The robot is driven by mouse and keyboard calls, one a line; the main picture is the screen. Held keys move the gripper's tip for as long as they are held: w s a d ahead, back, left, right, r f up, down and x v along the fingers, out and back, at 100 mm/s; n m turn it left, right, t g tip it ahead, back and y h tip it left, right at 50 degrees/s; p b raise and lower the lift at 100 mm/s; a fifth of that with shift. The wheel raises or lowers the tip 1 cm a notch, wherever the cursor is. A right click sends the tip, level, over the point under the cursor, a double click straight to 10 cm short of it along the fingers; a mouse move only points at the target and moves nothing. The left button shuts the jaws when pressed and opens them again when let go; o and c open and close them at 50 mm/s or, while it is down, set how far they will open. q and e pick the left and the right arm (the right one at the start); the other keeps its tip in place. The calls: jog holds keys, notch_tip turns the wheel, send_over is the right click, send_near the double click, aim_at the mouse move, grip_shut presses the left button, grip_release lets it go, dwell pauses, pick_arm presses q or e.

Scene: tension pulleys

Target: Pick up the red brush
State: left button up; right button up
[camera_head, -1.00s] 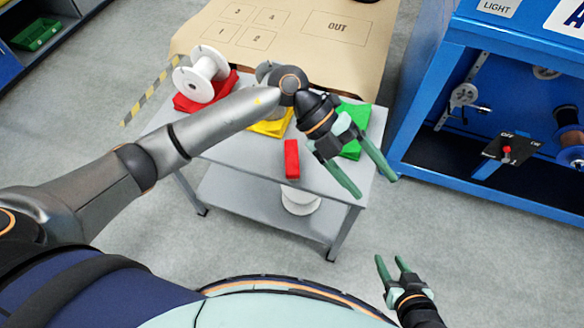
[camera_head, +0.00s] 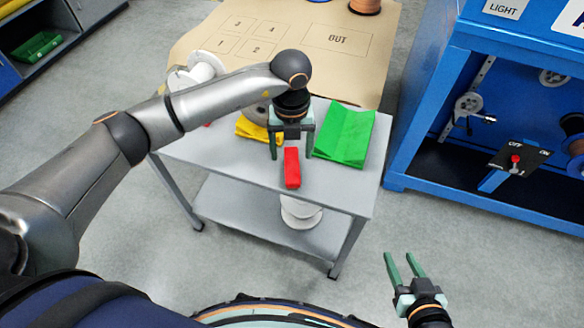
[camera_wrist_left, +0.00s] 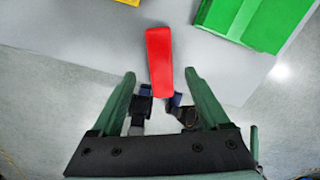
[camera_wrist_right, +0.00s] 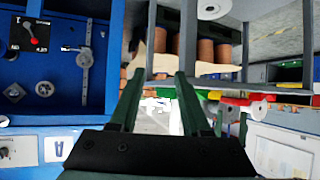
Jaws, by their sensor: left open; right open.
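The red brush (camera_head: 292,168) is a small red block lying on the grey table, near its front edge. My left gripper (camera_head: 292,156) is open above the table, just behind and over the brush in the head view. In the left wrist view the brush (camera_wrist_left: 159,62) lies between and beyond the open fingertips (camera_wrist_left: 158,80), with nothing held. My right gripper (camera_head: 404,256) is open and empty, low in front of the table to the right. The right wrist view shows its open fingers (camera_wrist_right: 160,75) away from the brush.
A white spool (camera_head: 203,66) stands at the back left. A blue machine (camera_head: 480,130) stands to the right. The table's front right is clear.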

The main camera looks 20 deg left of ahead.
aim_at(292, 162)
pick_arm(q)
notch_tip(292, 162, down, 5)
jog(key=shift+w+r+b, duration=0.1)
jog(key=shift+r+b, duration=0.05)
jog(key=shift+b, duration=0.4)
jog(key=shift+f, duration=0.3)
grip_shut()
pick_arm(e)
jog(key=w+r+t, duration=0.3)
jog(key=r, duration=0.3)
jog(key=shift+w+n+y, duration=0.2)
jog(key=shift+n+y, duration=0.1)
jog(key=shift+n, duration=0.1)
